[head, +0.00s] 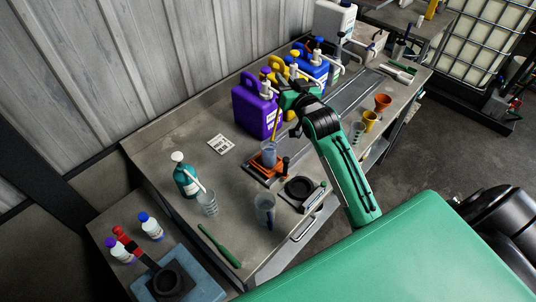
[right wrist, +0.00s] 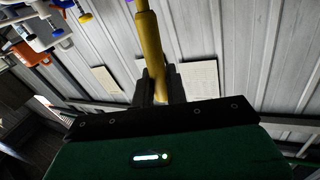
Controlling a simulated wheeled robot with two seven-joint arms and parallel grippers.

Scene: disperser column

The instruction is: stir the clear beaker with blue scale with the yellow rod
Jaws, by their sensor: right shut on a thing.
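My right gripper (head: 289,97) is shut on the yellow rod (head: 275,124), which hangs down steeply from it. In the right wrist view the rod (right wrist: 151,48) runs between the two dark fingers (right wrist: 158,86). A clear beaker with a bluish tint (head: 269,155) stands on an orange stand directly below. The rod's lower end is at the beaker's mouth; I cannot tell how far inside it reaches. Another bluish clear beaker (head: 265,211) stands nearer the bench's front edge. The scale colours are too small to read surely. My left gripper is not in view.
A purple jug (head: 257,107) stands just left of the gripper, with blue pump containers (head: 313,67) behind. A teal bottle (head: 187,179), a clear beaker (head: 208,203) and a green tool (head: 220,246) are at left. Orange (head: 382,102) and yellow (head: 370,121) funnels stand at right.

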